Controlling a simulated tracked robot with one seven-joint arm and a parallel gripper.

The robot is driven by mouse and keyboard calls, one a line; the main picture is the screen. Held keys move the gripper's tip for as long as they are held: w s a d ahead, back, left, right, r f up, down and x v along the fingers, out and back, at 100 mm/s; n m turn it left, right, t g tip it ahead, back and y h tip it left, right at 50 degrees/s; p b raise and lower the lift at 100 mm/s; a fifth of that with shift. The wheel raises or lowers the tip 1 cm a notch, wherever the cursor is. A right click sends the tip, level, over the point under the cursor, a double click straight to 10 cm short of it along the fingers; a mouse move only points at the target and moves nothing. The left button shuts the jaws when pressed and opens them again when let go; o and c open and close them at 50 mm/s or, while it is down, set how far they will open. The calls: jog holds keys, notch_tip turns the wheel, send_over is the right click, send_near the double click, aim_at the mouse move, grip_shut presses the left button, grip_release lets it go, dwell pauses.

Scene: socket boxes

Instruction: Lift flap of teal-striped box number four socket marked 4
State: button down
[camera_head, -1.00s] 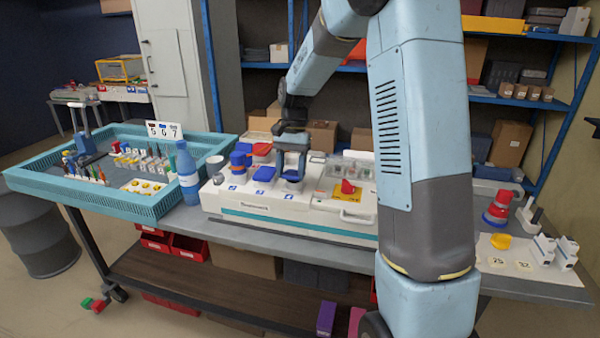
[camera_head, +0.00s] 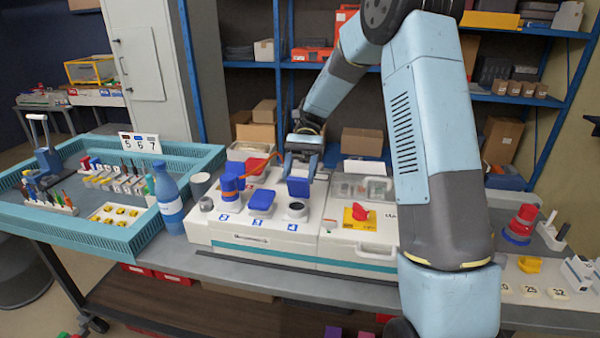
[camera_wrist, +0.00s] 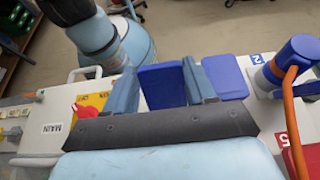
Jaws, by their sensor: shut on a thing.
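The white box with a teal stripe (camera_head: 265,254) stands on the bench with sockets marked 2, 3 and 4 along its front. The blue flap of socket 4 (camera_head: 299,188) stands raised, and the round dark opening of socket 4 (camera_head: 296,209) shows below it. My gripper (camera_head: 302,166) is above and behind that socket, shut on the flap. In the wrist view the flap (camera_wrist: 163,86) sits between my two fingers (camera_wrist: 163,88). The blue flap of socket 3 (camera_head: 262,203) lies closed to the left and also shows in the wrist view (camera_wrist: 225,77).
A blue plug (camera_head: 231,185) with an orange cable is in socket 2. A red switch (camera_head: 360,212) on a yellow plate is to the right. A blue bottle (camera_head: 169,205) and teal tray (camera_head: 110,232) stand left. Storage shelves are behind.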

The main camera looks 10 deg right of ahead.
jog(key=shift+w+g+y, duration=0.4)
jog(key=shift+w+g, duration=0.15)
jog(key=shift+g, duration=0.05)
jog(key=shift+d, duration=0.1)
jog(key=c, duration=0.8)
grip_release()
jog(key=shift+o, duration=0.6)
jog(key=shift+w+f, duration=0.1)
jog(key=shift+w, duration=0.05)
jog(key=shift+o, duration=1.3)
jog(key=v, duration=1.2)
